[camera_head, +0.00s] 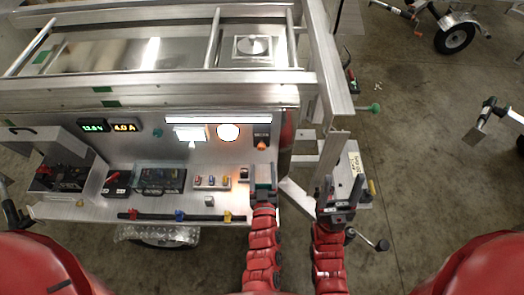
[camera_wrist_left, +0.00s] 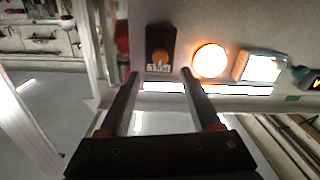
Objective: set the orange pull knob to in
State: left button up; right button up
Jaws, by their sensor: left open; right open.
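The orange pull knob (camera_head: 262,145) sits on a small black plate on the trailer's upright panel, right of the round lamp. In the left wrist view the knob (camera_wrist_left: 160,58) shows face-on, so how far it stands out is hard to tell. My left gripper (camera_head: 263,170) is open and empty, just below the knob in the head view. In the left wrist view its fingertips (camera_wrist_left: 160,74) lie to either side of the knob's line, apart from it. My right gripper (camera_head: 340,192) is open and empty, further right by the trailer's tongue.
A lit round lamp (camera_head: 228,132) and a bright screen (camera_head: 190,134) are left of the knob. Below are a row of coloured switches (camera_head: 212,182), a dark battery box (camera_head: 160,180) and a rail with coloured clamps (camera_head: 180,216). Aluminium frame posts (camera_head: 333,150) stand at right.

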pick_arm(q)
jog(key=s+p, duration=0.2)
jog(key=s, duration=0.7)
jog(key=shift+s+d, duration=0.15)
jog(key=shift+s, duration=0.05)
